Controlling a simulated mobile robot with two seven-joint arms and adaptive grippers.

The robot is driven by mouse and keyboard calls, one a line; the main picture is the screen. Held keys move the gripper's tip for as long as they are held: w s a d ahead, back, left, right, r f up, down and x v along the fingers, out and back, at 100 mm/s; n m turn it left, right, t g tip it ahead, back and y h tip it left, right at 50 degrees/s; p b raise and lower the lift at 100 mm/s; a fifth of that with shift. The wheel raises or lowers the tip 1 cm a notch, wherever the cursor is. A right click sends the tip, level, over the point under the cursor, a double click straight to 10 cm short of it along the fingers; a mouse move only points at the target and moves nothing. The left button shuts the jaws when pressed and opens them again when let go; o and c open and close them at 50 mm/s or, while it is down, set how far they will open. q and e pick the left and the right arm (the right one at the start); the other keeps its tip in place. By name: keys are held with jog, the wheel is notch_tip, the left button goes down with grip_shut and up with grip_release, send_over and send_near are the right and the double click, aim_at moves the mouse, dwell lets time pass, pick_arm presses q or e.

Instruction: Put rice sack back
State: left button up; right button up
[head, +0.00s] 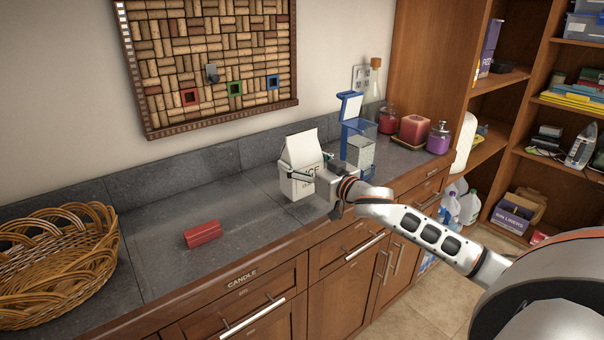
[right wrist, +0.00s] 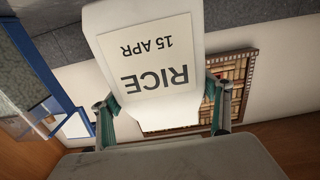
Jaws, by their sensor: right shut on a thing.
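The white rice sack (head: 302,155) is upright at the counter, left of the blue-lidded clear container (head: 358,142). I cannot tell whether its base touches the counter. My right gripper (head: 305,174) is shut around the sack, with a finger on each side. In the right wrist view the sack (right wrist: 145,22) fills the middle, its label reading "RICE 15 APR" upside down, between the fingertips of my right gripper (right wrist: 162,108). My left gripper is not in view.
A red block (head: 203,234) lies on the grey counter (head: 160,205), near a wicker basket (head: 60,265) at left. A bottle (head: 372,95), a red jar (head: 388,120), a red candle (head: 414,130) and a purple jar (head: 438,140) stand right of the container. The counter between block and sack is clear.

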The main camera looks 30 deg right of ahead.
aim_at(302, 170)
jog(key=shift+f, duration=1.6)
jog(key=shift+f, duration=0.1)
jog(key=o, duration=1.6)
